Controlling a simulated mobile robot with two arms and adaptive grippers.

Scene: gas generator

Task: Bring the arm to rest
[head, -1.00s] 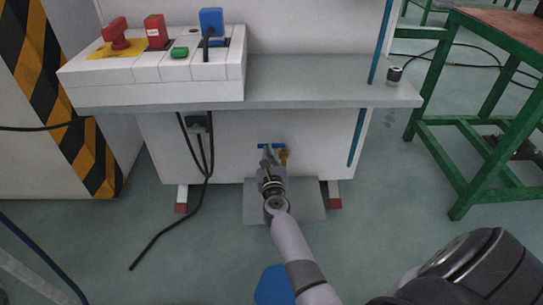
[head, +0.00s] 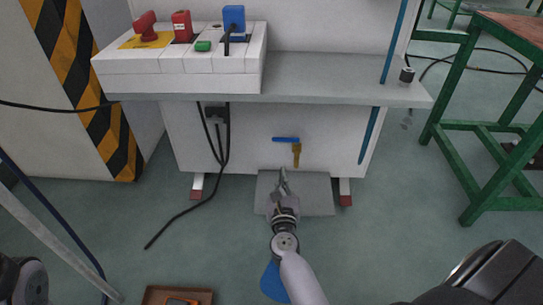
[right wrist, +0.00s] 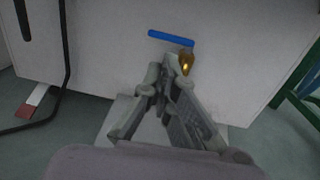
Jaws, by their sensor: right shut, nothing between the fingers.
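My right gripper (head: 283,183) is in front of the white cabinet (head: 255,135), over the grey plate (head: 318,190) at its foot. Its fingers are shut with nothing between them. It points toward the brass valve (head: 296,155) with its blue lever (head: 285,139) and is apart from it in the head view. In the right wrist view the right gripper (right wrist: 168,85) shows large, with the blue lever (right wrist: 171,38) and the brass valve (right wrist: 186,62) beyond it. The lever lies roughly level. My left gripper is not in view.
Above the valve a grey shelf (head: 330,80) juts out, with a white switch panel (head: 180,75) on it. A black cable (head: 185,210) hangs to the floor. A green-framed table (head: 470,140) stands at the right. A brown box (head: 178,295) is at the bottom edge.

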